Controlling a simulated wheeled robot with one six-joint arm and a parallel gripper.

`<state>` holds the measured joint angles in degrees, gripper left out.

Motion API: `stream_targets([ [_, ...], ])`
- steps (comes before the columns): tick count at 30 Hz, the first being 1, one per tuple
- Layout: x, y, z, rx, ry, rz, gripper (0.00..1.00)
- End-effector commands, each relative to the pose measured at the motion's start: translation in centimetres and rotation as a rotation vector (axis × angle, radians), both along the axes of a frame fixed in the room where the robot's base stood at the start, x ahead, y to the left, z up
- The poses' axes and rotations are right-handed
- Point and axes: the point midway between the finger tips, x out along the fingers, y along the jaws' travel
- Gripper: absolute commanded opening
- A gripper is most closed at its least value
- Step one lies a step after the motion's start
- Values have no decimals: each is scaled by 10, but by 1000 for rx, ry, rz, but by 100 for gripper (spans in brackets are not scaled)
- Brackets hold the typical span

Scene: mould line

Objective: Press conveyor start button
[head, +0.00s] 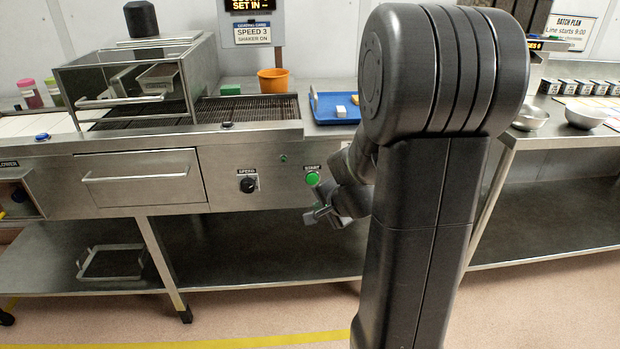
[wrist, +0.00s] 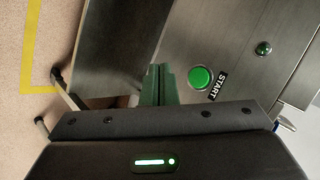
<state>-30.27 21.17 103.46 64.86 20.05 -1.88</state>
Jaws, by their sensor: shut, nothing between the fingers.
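The green START button (head: 312,178) sits on the front steel panel of the conveyor, under a small START label. In the wrist view the round green button (wrist: 200,77) shows with its START label beside it. My gripper (head: 318,215) is shut and empty, in front of the panel and a little below the button in the head view. In the wrist view my gripper's fingertips (wrist: 160,72) are together, just left of the button. I cannot tell how far the tips are from the panel.
A black speed knob (head: 248,184) is left of the button, and a small green lamp (head: 283,158) is above it. The lamp (wrist: 263,48) also shows in the wrist view. A blue tray (head: 325,112) and an orange bucket (head: 273,80) stand above the panel. A lower shelf (head: 230,255) runs below.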

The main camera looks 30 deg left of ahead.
Motion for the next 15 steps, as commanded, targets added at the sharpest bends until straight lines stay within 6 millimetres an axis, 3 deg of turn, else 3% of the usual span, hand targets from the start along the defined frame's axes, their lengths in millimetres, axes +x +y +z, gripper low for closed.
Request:
stream_targets([
  [8, 3, 2, 0, 0, 0, 0, 0],
  [15, 24, 15, 2, 0, 2, 0, 0],
])
